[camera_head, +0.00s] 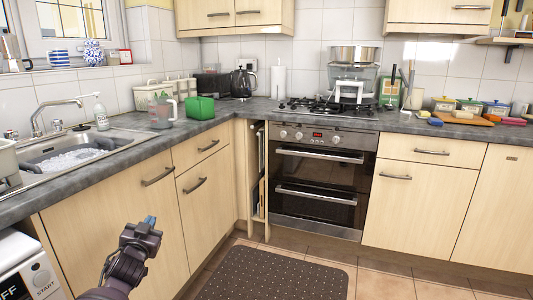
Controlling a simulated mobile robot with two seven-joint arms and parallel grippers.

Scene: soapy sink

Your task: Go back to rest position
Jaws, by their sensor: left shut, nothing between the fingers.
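My left gripper (149,222) is in the lower left of the head view, in front of the light wood cabinet doors and below the counter edge. Its small blue fingertips are shut with nothing between them. The gripper is apart from the cabinet and touches nothing that I can see. My right gripper is not in the head view.
The sink (68,155) with suds is at the left. A grey counter (110,173) runs along the left and back. The oven (318,180) is at the back; a dark mat (270,274) lies on the floor.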

